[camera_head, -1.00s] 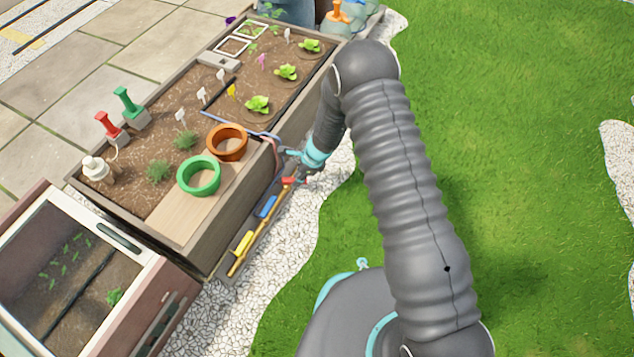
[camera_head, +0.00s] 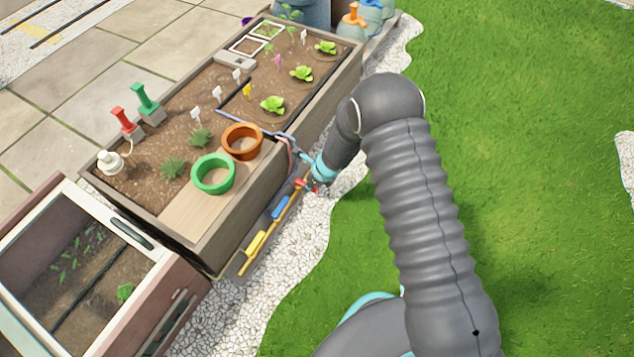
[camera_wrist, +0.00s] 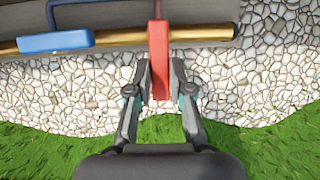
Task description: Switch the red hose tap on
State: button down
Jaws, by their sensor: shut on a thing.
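The red hose tap is a red lever on a brass pipe along the side of the planter bed. In the wrist view the red tap lever (camera_wrist: 159,60) points toward me, across the pipe, with its near end between my fingertips. My gripper (camera_wrist: 160,80) is shut on that lever. In the head view my gripper (camera_head: 312,184) is at the pipe beside the planter, and the red lever (camera_head: 300,183) shows only in small part there. The blue tap lever (camera_wrist: 55,41) lies along the pipe to the left in the wrist view.
A yellow tap lever (camera_head: 256,243) sits lower on the same pipe. The wooden planter (camera_head: 240,220) holds a green pot ring (camera_head: 213,174) and an orange pot ring (camera_head: 242,141). White gravel (camera_head: 290,265) and open lawn (camera_head: 530,120) lie to the right.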

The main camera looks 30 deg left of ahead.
jog(key=shift+w, duration=0.1)
jog(key=c, duration=1)
grip_release()
jog(key=shift+c, duration=0.2)
jog(key=v, duration=1.2)
